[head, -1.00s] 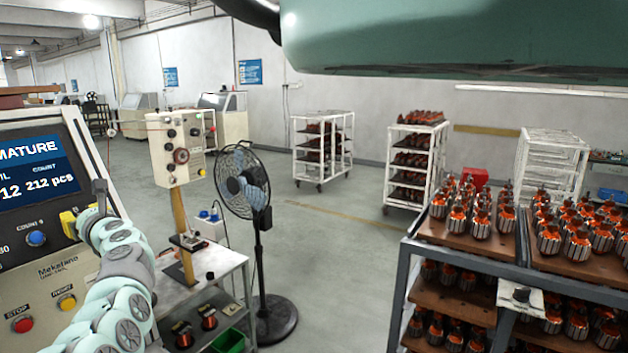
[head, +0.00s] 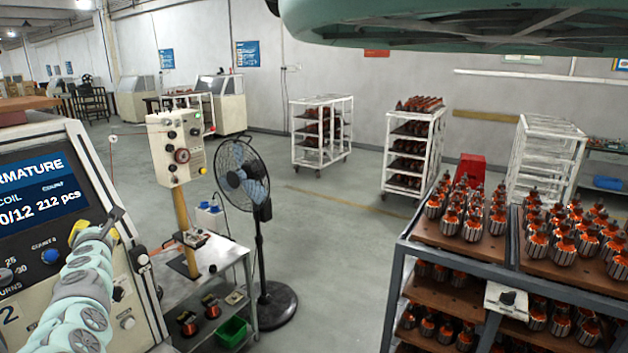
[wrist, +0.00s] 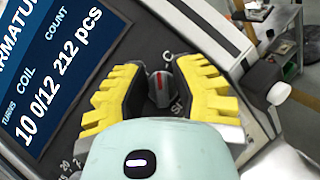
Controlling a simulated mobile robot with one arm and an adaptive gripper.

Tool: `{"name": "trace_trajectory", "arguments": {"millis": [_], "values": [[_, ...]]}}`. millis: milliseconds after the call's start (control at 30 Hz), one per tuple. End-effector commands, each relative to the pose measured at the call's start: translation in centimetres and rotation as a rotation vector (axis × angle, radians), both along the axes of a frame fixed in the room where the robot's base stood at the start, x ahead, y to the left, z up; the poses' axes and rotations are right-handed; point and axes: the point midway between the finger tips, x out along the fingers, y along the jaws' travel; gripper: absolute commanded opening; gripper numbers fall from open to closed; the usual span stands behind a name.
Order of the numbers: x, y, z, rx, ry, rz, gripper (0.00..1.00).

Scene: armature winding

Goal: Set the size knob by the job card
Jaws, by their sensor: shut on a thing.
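The size knob (wrist: 160,87) is a dark round knob with a red mark, on the dark panel in the wrist view. Part of a label starting "SI" shows beside it. My gripper (wrist: 161,92) has its yellow-padded fingers shut on the knob from both sides. In the head view my gripper (head: 97,228) is at the machine panel, and my arm hides the knob there. The screen (wrist: 50,60) reads turns 10, coil 0/12, count 212 pcs. I cannot make out a job card in either view.
A blue knob (head: 50,256) and a turns knob (head: 6,275) sit on the panel near my arm. A small cart (head: 215,285), a fan (head: 245,180) and a rack of armatures (head: 400,290) stand to the right. Open floor (head: 335,240) lies between fan and rack.

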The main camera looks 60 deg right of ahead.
Motion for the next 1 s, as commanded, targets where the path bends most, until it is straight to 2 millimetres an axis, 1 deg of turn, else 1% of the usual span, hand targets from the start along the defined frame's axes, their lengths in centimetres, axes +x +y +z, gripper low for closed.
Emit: {"name": "trace_trajectory", "arguments": {"millis": [33,200,433,700,1000], "values": [[0.07,0.16,0.42,0.035,0.003,-0.021,0.00],[-0.02,0.08,0.07,0.132,0.009,-0.090,0.00],[-0.02,0.01,-0.06,0.218,0.009,-0.150,0.00],[-0.05,0.02,-0.34,0.260,0.011,-0.176,0.00],[-0.06,0.03,-0.41,0.263,0.012,-0.178,0.00]]}}
